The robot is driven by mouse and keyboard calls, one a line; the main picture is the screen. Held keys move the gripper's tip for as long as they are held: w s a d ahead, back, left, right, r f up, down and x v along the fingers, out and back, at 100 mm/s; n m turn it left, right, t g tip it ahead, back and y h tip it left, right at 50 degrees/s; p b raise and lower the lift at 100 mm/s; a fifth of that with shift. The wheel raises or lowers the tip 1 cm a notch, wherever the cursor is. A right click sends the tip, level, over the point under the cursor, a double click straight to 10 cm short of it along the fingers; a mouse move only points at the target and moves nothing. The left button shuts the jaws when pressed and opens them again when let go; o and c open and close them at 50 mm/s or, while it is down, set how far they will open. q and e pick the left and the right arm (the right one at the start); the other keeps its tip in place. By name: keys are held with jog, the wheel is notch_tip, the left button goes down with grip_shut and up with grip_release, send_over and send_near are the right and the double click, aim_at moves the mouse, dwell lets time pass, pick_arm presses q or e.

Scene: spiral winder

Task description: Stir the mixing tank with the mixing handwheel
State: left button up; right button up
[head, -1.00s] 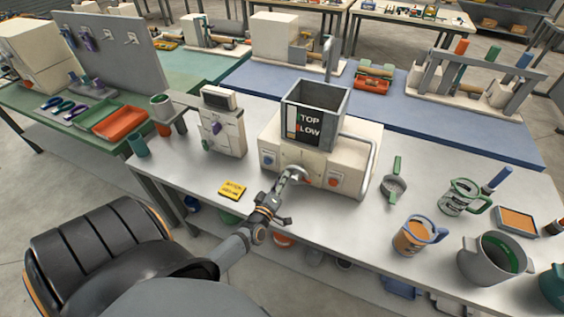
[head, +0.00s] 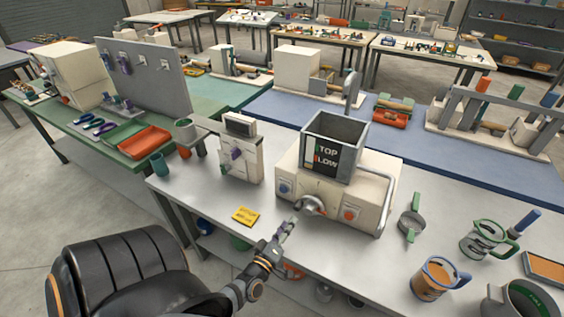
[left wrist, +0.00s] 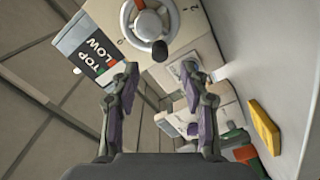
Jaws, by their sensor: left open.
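The mixing tank (head: 316,145) is a grey open-topped box with a TOP/LOW label, on a cream machine (head: 336,205) on the grey bench. The mixing handwheel (head: 312,206) is a small grey wheel on the machine's front. In the left wrist view the handwheel (left wrist: 148,24) shows at the top with a dark round knob (left wrist: 159,50). My left gripper (head: 293,218) is in front of the wheel, at its lower left. In the left wrist view my left gripper (left wrist: 159,80) is open and empty, its fingers apart from the knob. My right gripper is not in view.
A yellow note (head: 245,215) lies on the bench left of the gripper. A cream dispenser (head: 240,155) stands left of the machine.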

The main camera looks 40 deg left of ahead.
pick_arm(q)
jog(key=v, duration=0.4)
jog(key=shift+s, duration=0.15)
dwell(0.6)
